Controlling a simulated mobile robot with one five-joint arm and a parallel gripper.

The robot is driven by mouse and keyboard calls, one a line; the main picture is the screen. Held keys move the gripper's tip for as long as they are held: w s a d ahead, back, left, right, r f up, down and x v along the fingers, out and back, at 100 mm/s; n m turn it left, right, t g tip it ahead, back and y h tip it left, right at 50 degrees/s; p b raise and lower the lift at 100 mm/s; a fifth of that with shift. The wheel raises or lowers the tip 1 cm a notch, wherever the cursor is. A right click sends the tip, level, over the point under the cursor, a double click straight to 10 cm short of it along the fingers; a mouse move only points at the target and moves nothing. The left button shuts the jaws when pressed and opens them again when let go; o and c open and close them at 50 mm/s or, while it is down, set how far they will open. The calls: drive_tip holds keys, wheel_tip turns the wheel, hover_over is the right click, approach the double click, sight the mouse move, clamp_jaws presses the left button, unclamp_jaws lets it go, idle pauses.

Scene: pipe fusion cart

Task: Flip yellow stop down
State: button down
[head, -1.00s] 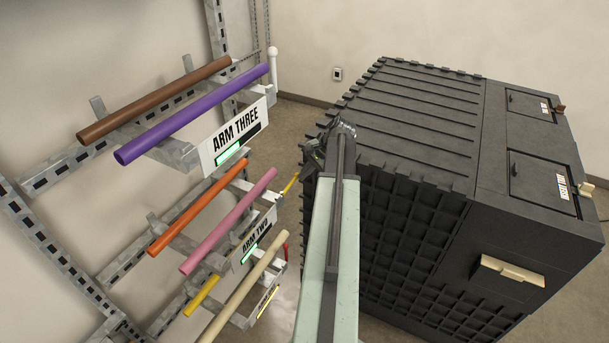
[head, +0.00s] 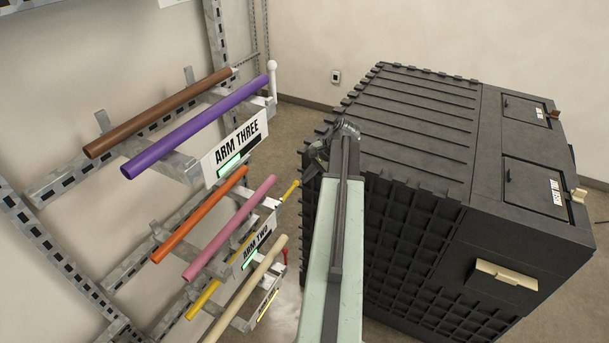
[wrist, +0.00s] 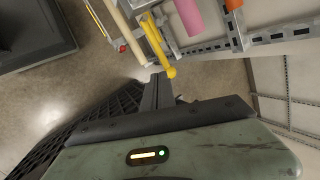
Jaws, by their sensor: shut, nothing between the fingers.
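The yellow stop (head: 290,191) is a thin rod with a ball end on the end of the arm marked ARM TWO. It points up and tilts to the right in the head view. In the wrist view the yellow stop (wrist: 162,47) reaches toward my fingers, with its ball close to their tips. My gripper (wrist: 157,82) is shut and empty. I cannot tell whether it touches the ball. In the head view my gripper (head: 316,160) is partly hidden by my arm, to the right of the stop.
The ARM THREE sign (head: 235,147) and a purple pipe (head: 195,128) are above and left. A pink pipe (head: 230,228) lies on ARM TWO. A white stop (head: 272,78) and a red stop (head: 285,254) stand nearby. A large black cabinet (head: 415,135) is close on the right.

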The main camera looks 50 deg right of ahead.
drive_tip(key=p+v, duration=0.8)
drive_tip(key=v, duration=0.2)
drive_tip(key=shift+s+d+r, duration=0.15)
drive_tip(key=shift+s+r, duration=0.1)
drive_tip(key=shift+r, duration=0.05)
drive_tip(key=shift+s, duration=0.1)
